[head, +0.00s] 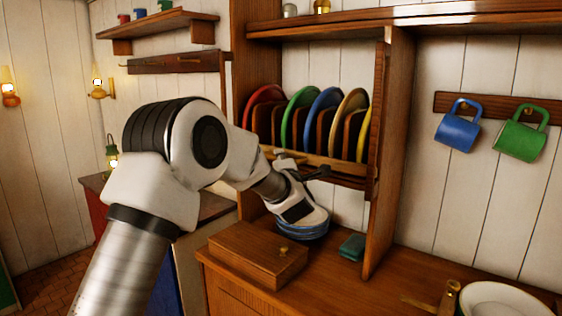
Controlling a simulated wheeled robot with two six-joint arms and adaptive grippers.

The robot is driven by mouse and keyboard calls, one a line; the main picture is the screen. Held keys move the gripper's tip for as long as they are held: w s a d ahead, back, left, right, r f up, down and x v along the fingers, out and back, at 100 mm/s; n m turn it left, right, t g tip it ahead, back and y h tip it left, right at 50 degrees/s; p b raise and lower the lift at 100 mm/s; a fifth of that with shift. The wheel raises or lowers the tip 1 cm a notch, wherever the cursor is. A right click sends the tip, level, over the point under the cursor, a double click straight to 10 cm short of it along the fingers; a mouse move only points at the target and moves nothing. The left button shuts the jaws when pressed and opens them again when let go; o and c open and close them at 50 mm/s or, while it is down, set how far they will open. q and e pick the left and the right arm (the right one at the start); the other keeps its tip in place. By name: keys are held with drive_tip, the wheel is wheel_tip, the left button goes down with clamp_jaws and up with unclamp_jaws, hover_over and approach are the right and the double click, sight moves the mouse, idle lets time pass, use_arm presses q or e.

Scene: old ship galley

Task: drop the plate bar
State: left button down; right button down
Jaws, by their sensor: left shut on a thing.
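The plate bar (345,167) is a wooden rail running across the front of the plate rack, low in front of the standing plates. Behind it stand a red plate (262,95), a green plate (298,98), a blue plate (322,98), a cream plate (348,102) and a yellow plate (364,130). My right gripper is not in view.
A wooden box (258,254) and a green cloth (352,247) are nearby. A blue mug (459,128) and green mug (521,137) hang at right. A white dish (500,300) is front right.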

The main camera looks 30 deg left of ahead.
use_arm(q)
drive_tip(key=shift+f, duration=0.3)
drive_tip(key=c, duration=1.2)
unclamp_jaws()
drive_tip(key=shift+a, duration=0.2)
drive_tip(key=shift+s+d, duration=0.15)
drive_tip(key=shift+d, duration=0.05)
drive_tip(key=v, duration=1.1)
drive_tip(key=shift+s+d+f, duration=0.1)
drive_tip(key=shift+s+f, duration=0.05)
drive_tip(key=shift+s, duration=0.05)
